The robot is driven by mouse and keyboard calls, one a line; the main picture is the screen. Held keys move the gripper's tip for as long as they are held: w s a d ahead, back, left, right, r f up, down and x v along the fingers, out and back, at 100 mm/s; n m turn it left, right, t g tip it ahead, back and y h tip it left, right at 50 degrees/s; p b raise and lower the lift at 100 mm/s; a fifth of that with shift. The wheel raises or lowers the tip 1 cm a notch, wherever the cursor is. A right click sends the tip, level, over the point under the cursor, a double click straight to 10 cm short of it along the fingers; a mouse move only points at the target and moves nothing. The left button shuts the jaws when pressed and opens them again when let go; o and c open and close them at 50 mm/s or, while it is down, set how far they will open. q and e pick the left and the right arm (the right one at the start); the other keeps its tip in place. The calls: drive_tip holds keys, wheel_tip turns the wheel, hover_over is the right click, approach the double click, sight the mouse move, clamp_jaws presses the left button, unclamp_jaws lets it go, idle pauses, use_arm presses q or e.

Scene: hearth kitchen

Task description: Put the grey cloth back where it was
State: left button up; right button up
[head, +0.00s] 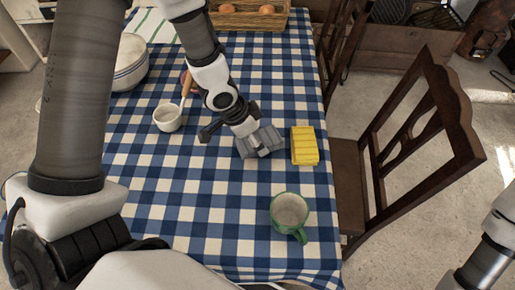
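The grey cloth (271,137) lies folded on the blue-and-white checked tablecloth, just left of a yellow sponge-like block (304,146). My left gripper (255,146) is over the cloth, its fingertips at or touching it. The gripper hides part of the cloth, and I cannot tell whether the fingers are closed on it or whether it is lifted. My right arm shows only at the lower right edge, and its gripper is out of view.
A green-rimmed mug (290,212) stands nearer me. A small white pot (168,118) with a wooden handle and a large white bowl (130,65) stand left. A basket (248,20) is at the back. A wooden chair (425,150) stands close on the right.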

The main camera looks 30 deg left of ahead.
use_arm(q)
wheel_tip(320, 180, down, 2)
drive_tip(key=shift+s, duration=0.1)
use_arm(e)
drive_tip(key=shift+s+f, duration=0.1)
drive_tip(key=shift+f, duration=0.4)
use_arm(q)
drive_tip(key=shift+f, duration=0.1)
use_arm(e)
drive_tip(key=shift+f, duration=0.1)
use_arm(q)
drive_tip(key=o, duration=1.1)
drive_tip(key=shift+b, duration=0.3)
drive_tip(key=shift+r, duration=0.45)
drive_tip(key=p+v, duration=0.1)
drive_tip(key=v, duration=1)
drive_tip(key=shift+s+a+r+p, duration=0.1)
drive_tip(key=shift+s+a+p, duration=0.1)
drive_tip(key=shift+p, duration=0.1)
use_arm(e)
drive_tip(key=shift+r, duration=0.75)
